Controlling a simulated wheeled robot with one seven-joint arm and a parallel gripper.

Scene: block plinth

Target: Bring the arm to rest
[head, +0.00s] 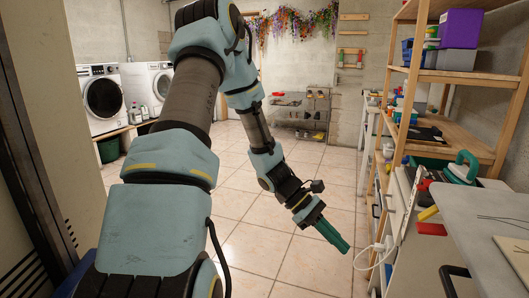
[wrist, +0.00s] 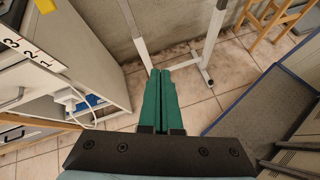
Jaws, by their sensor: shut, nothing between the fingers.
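My gripper (head: 333,238) hangs at the end of my arm, in front of the body and over the tiled floor. Its two green fingers are together and hold nothing. In the wrist view the shut fingers (wrist: 160,88) point ahead, over the floor between a grey cabinet and a blue-edged panel. My arm reaches up, forward and then down to the right in the head view. The gripper touches nothing that I can see.
A grey cabinet (wrist: 80,62) with a white socket and cable (head: 372,250) stands close on the right. A wooden shelf (head: 455,77) holds boxes and tools. Washing machines (head: 101,98) stand at the back left. The tiled floor (head: 245,207) in the middle is clear.

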